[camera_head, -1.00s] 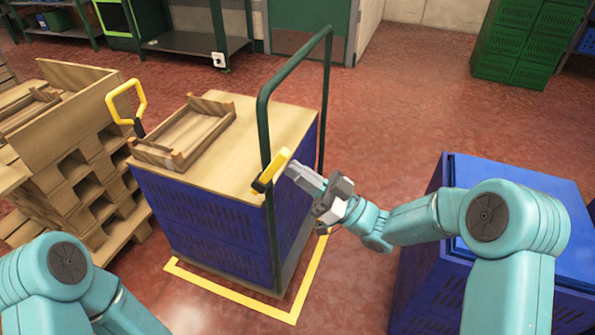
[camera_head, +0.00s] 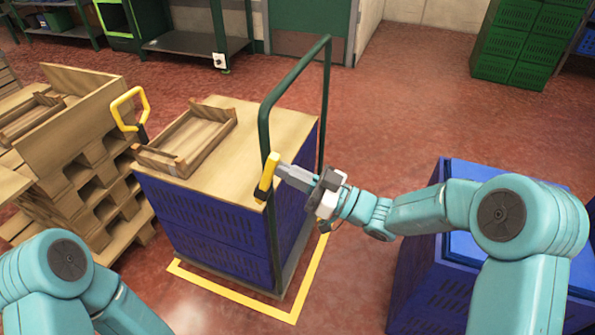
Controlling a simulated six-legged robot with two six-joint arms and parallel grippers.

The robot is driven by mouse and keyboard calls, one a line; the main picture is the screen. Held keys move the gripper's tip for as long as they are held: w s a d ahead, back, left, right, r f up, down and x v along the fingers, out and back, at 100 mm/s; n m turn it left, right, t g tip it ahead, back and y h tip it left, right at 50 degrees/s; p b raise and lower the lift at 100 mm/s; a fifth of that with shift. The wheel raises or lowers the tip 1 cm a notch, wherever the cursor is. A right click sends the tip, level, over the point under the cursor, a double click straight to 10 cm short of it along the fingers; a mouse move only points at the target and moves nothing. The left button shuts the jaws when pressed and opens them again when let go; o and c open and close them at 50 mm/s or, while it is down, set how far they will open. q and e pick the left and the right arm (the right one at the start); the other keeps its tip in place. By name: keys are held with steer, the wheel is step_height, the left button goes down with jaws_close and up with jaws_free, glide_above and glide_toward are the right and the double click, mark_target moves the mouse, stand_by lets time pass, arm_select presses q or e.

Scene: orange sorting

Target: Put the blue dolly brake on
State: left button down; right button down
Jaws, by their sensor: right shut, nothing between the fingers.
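The blue dolly (camera_head: 228,228) stands in the middle, with blue slatted sides, a wooden top and a green push frame (camera_head: 265,115). A short yellow brake lever (camera_head: 268,172) with a dark base sits on the frame's near post and stands nearly upright. My right gripper (camera_head: 282,171) is shut and empty, its tips close against the right side of the lever; I cannot tell whether they touch. My left arm shows at the bottom left, but its gripper is out of view.
A wooden tray (camera_head: 187,137) lies on the dolly's top. A yellow loop handle (camera_head: 129,108) rises beyond its left side. Stacked pallets (camera_head: 100,178) stand left, a blue crate (camera_head: 428,270) right. Yellow floor tape (camera_head: 235,296) borders the dolly.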

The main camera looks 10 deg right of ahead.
mark_target(265, 158)
steer(key=a+r+h+p, duration=0.1)
steer(key=p, duration=0.1)
steer(key=w+a+r+g+h+p, duration=0.1)
steer(key=p, duration=0.2)
steer(key=a+r+g+h+p, duration=0.1)
steer(key=h+p, duration=0.1)
steer(key=p, duration=0.1)
steer(key=shift+w+a, duration=0.1)
steer(key=shift+w, duration=0.25)
steer(key=shift+w+a+f+h+p, duration=0.1)
steer(key=shift+a+h+p, duration=0.1)
steer(key=shift+h+p, duration=0.15)
steer(key=shift+w+a+f+p, duration=0.15)
steer(key=shift+w+a+p, duration=0.15)
steer(key=shift+a+p, duration=0.15)
